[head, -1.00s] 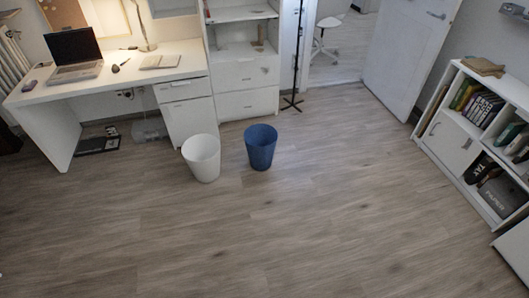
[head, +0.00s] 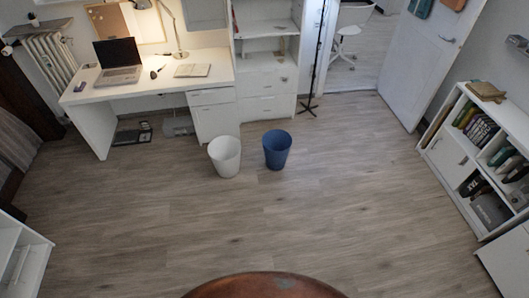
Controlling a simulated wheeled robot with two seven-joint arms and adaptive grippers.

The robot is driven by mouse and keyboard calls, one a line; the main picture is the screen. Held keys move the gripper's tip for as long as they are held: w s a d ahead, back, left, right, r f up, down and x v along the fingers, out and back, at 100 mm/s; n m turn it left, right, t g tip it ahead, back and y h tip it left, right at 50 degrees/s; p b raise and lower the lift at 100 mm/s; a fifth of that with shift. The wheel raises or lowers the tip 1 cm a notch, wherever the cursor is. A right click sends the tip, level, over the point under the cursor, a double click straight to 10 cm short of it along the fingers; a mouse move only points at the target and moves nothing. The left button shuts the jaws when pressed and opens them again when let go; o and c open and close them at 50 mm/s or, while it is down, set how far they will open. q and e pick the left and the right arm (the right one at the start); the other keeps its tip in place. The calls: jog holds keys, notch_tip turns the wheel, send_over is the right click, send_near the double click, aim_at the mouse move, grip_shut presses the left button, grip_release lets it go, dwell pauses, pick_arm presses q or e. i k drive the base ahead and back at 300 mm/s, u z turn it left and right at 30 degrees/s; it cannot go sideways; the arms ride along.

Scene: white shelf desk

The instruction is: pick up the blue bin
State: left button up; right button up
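The blue bin (head: 277,150) stands upright on the wood floor in the middle of the head view, in front of the white drawer unit. A white bin (head: 225,157) stands upright just to its left, with a narrow gap between them. Both look open at the top and empty as far as I can see. Neither of my grippers shows in the view.
A white desk (head: 150,85) with a laptop (head: 119,71) stands behind at the left. A black pole stand (head: 308,106) is behind the blue bin to the right. A white bookshelf (head: 449,152) lines the right side. A reddish-brown rounded surface (head: 265,287) fills the bottom edge. The floor between is clear.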

aim_at(277, 143)
jog(key=u, duration=0.8)
jog(key=i, duration=1)
jog(key=u, duration=0.85)
jog(key=i, duration=1.25)
jog(key=z, duration=0.75)
jog(key=i, duration=0.95)
jog(key=z, duration=1.2)
jog(key=i, duration=0.3)
jog(key=z, duration=0.2)
